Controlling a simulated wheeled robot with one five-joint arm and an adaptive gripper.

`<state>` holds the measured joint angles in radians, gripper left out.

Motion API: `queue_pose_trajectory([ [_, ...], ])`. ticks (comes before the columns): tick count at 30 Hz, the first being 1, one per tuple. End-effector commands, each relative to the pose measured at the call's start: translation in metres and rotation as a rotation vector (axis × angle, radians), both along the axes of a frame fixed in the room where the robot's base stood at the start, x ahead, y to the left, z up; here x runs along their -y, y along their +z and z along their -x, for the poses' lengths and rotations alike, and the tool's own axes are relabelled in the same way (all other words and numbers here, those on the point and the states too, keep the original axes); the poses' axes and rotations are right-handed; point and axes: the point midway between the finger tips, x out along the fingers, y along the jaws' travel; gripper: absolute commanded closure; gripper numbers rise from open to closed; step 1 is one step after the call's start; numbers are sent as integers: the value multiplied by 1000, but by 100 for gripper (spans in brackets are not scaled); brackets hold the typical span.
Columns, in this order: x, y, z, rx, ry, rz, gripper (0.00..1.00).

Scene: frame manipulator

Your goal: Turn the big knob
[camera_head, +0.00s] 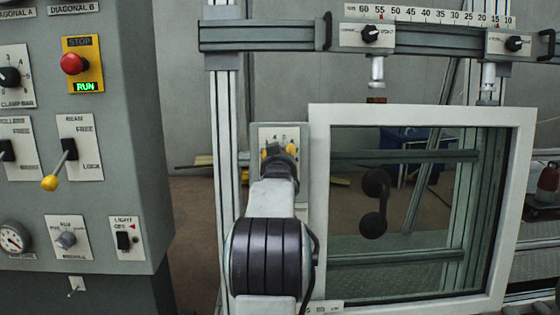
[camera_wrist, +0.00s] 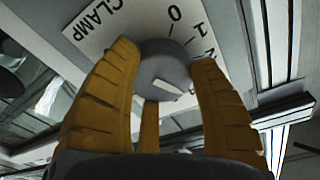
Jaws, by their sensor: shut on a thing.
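A grey round knob (camera_wrist: 165,72) with a white pointer mark sits on a white plate (camera_wrist: 105,28) lettered CLAMP, with a number scale showing 0, 1 and 2. My gripper (camera_wrist: 163,60) has its yellow-orange fingers shut around the knob, one on each side, with a further finger below. The white pointer shows between the fingers. In the head view my gripper (camera_head: 280,152) is at the scale plate (camera_head: 283,131) on the grey post left of the window frame. My arm hides the knob there.
A white-framed window (camera_head: 318,210) with a black double-cup handle (camera_head: 374,203) stands right of my arm. A ruler rail (camera_head: 430,15) with small black knobs runs above. A grey control cabinet (camera_head: 135,120) with switches stands at left, with a gap between.

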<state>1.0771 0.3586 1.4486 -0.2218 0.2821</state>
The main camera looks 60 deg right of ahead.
Motion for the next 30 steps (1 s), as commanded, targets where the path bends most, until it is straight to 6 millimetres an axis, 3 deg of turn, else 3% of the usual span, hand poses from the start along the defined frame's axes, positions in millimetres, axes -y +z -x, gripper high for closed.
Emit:
queue_pose_trajectory([
  [4, 0, -5, -1, -7, 1, -9, 77],
  [5, 0, -5, -1, -7, 1, -10, 42],
  [13, 0, -3, -1, -5, 1, -4, 18],
  [23, -2, -1, 1, -4, 0, -1, 17],
  [30, -19, 0, 10, -4, 0, -1, 17],
])
